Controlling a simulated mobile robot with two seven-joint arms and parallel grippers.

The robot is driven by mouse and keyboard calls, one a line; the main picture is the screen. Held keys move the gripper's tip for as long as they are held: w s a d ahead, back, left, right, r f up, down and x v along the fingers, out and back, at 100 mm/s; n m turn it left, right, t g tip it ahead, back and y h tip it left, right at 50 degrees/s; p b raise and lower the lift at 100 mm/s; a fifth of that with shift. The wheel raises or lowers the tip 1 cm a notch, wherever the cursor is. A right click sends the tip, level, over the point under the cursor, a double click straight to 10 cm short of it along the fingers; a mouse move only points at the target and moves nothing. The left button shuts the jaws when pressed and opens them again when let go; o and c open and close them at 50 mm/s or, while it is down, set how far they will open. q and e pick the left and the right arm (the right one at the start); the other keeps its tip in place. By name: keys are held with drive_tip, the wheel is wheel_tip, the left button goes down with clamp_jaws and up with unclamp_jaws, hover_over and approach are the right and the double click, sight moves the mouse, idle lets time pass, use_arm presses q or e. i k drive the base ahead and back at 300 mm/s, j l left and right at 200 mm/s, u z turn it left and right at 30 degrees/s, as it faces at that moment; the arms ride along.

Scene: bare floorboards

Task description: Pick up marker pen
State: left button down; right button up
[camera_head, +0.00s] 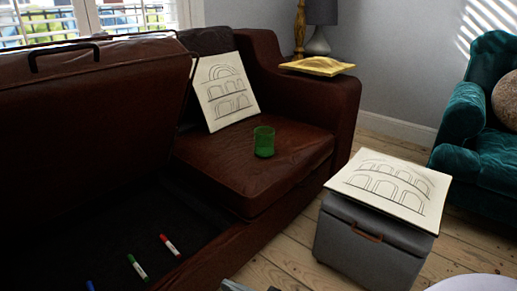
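Three marker pens lie in the dark open storage space under the raised part of the brown leather sofa. The red marker pen (169,245) is nearest the seat, the green marker pen (137,267) lies to its left, and the blue marker pen (90,285) is cut off by the bottom edge. The red and green pens have white barrels. A green cup (264,142) stands on the sofa seat. Neither gripper can be made out. A small grey and black piece shows at the bottom middle edge, too little to identify.
The raised sofa section (90,120) leans over the storage space at left. A drawing board (225,90) leans on the sofa back; another drawing board (390,187) lies on a grey storage box (365,245). A teal armchair (470,130) stands right. Bare floorboards (285,262) show between sofa and box.

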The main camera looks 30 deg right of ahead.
sight(166, 241)
drive_tip(key=i+l+u, duration=0.2)
drive_tip(key=u, duration=0.2)
drive_tip(key=i+l+u, duration=0.3)
drive_tip(key=u, duration=0.15)
drive_tip(key=i+l+u, duration=0.25)
